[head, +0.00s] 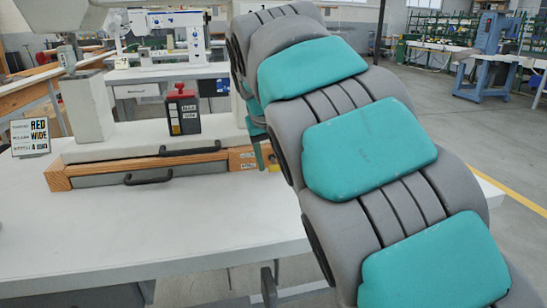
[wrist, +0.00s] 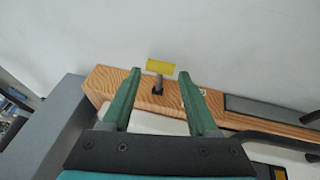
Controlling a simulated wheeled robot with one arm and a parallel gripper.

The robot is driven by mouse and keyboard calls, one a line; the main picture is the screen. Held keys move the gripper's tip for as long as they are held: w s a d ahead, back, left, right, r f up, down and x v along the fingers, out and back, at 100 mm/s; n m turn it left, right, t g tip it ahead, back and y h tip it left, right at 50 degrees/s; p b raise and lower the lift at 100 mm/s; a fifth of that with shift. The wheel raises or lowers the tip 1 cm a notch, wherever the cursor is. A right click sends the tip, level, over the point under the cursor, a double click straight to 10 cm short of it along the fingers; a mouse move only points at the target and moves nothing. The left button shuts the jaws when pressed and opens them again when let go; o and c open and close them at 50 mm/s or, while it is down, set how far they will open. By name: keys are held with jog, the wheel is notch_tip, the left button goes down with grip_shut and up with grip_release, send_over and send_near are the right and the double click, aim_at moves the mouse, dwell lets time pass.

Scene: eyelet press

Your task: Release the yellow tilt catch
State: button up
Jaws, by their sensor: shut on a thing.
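A bit of yellow also shows low beside the rail's right end in the head view (head: 274,168). My gripper (wrist: 159,76) has its two green fingers on either side of the catch, shut on it, though finger contact is hard to see. In the head view my arm hides most of the gripper.
The wooden-framed unit (head: 60,178) with black handles lies on a white table (head: 130,240). A red and black box (head: 182,110) stands behind it. A lettered sign (head: 30,137) is at the left. The table front is clear.

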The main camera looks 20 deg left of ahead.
jog(key=c, duration=0.3)
jog(key=f+t+b, duration=0.1)
jog(key=b, duration=0.2)
jog(key=shift+s+f+y+b, duration=0.2)
jog(key=shift+y+b, duration=0.1)
jog(key=shift+y, duration=0.1)
grip_shut()
jog(key=shift+d+f+t+b, duration=0.1)
jog(key=shift+t+b, duration=0.4)
jog(key=shift+b, duration=0.15)
jog(key=shift+d, duration=0.1)
jog(key=o, duration=0.6)
grip_release()
jog(key=shift+f, duration=0.1)
jog(key=shift+c, duration=0.2)
jog(key=o, duration=0.3)
jog(key=shift+w+d, duration=0.1)
jog(key=shift+d, duration=0.15)
jog(key=o, duration=0.4)
jog(key=shift+o, duration=0.2)
jog(key=shift+a+r, duration=0.15)
jog(key=shift+r, duration=0.05)
